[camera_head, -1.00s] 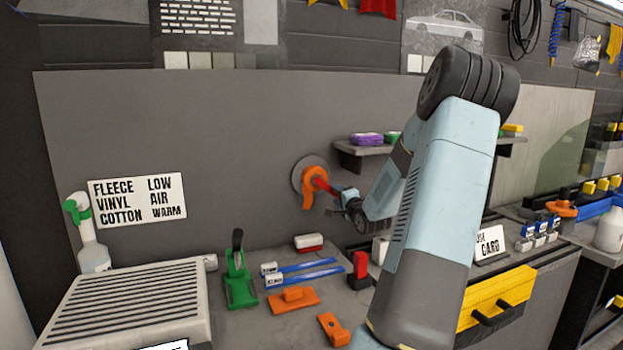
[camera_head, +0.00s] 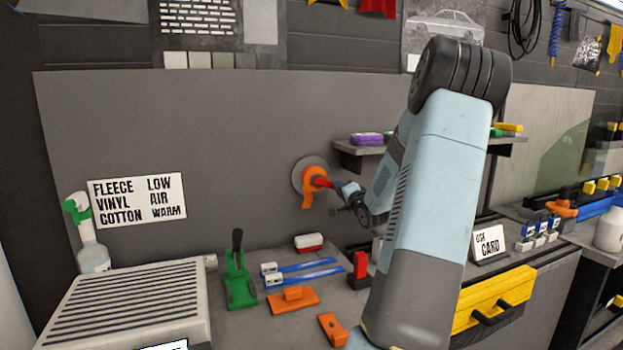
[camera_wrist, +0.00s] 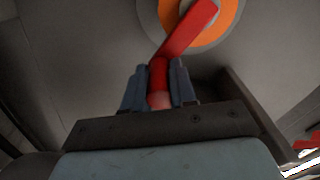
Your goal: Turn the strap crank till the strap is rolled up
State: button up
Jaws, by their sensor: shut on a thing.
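The strap crank is on the grey wall panel. Its grey disc (camera_head: 299,168) carries an orange strap (camera_head: 308,192) with a short end hanging down. A red crank arm (camera_head: 322,182) reaches from the hub toward my gripper (camera_head: 340,187). In the wrist view the red crank arm (camera_wrist: 188,28) runs from the orange roll (camera_wrist: 226,22) down to a red handle (camera_wrist: 158,78). My gripper (camera_wrist: 159,85) is shut on that handle, one finger on each side. My arm hides part of the panel to the right of the crank.
The bench below holds a green tool (camera_head: 239,280), blue strips (camera_head: 305,271), orange pieces (camera_head: 292,299) and a red block (camera_head: 360,266).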

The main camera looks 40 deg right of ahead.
notch_tip(320, 180, up, 4)
jog(key=n, duration=0.4)
jog(key=shift+f, duration=0.25)
jog(key=shift+d+r+n, duration=0.2)
jog(key=shift+r+n, duration=0.1)
jog(key=a+r+n, duration=0.1)
jog(key=n, duration=0.1)
jog(key=a+r+n, duration=0.1)
jog(key=r+n, duration=0.1)
jog(key=a+r+n, duration=0.1)
jog(key=r+n, duration=0.1)
jog(key=n, duration=0.1)
jog(key=shift+w+a, duration=0.2)
jog(key=shift+w, duration=0.2)
